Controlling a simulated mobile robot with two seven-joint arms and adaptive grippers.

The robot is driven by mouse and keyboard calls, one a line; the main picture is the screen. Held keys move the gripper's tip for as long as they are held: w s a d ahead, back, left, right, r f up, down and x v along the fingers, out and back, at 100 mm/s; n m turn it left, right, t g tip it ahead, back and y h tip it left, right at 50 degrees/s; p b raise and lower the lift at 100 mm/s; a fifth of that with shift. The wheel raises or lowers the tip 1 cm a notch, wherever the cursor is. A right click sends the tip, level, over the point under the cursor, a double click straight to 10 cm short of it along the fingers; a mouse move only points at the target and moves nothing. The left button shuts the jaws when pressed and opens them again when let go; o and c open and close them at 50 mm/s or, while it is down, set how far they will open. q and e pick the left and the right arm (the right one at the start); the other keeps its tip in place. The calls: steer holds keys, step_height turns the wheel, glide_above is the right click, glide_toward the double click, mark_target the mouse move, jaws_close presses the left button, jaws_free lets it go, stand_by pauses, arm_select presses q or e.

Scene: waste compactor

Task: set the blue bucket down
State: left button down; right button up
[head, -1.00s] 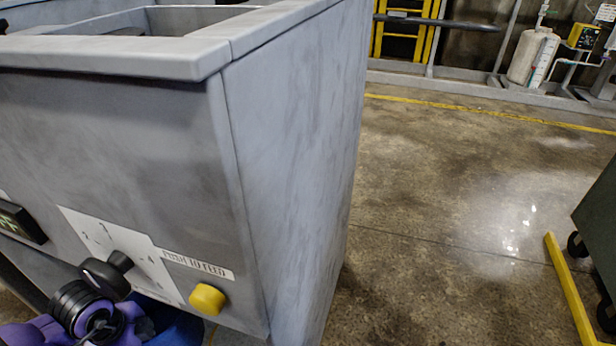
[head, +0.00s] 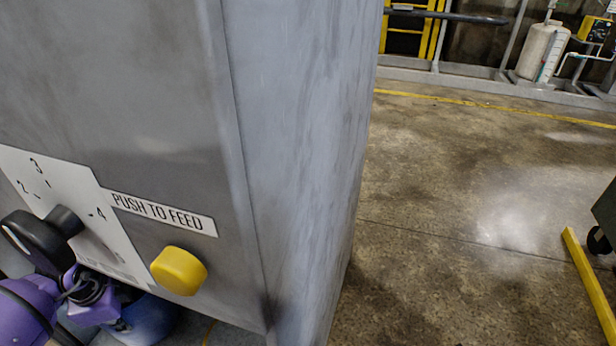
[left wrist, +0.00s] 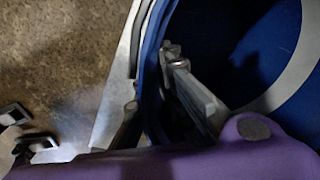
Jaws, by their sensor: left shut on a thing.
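The blue bucket (head: 152,320) shows only in part at the bottom left of the head view, below the machine's control panel. Its rim and dark blue inside (left wrist: 232,45) fill the right half of the left wrist view, with a pale ring inside. My left gripper (left wrist: 158,88) is shut on the bucket's rim, one finger inside the wall and one outside. My right gripper is not in view.
The grey machine (head: 300,150) stands close in front, with a black knob (head: 40,240) and a yellow button (head: 179,270). Open concrete floor (head: 450,220) lies to the right. A yellow bar (head: 590,285) and a dark wheeled unit are at the far right.

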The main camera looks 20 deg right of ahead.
arm_select(q)
steer(key=shift+w+a+f, duration=0.1)
steer(key=shift+w+f, duration=0.05)
steer(key=shift+w, duration=0.1)
steer(key=f+b, duration=0.2)
steer(key=f, duration=0.1)
steer(key=shift+w+a+f, duration=0.1)
steer(key=shift+w+f, duration=0.1)
steer(key=shift+f, duration=0.1)
steer(key=c, duration=1.8)
jaws_free()
steer(key=shift+c, duration=0.2)
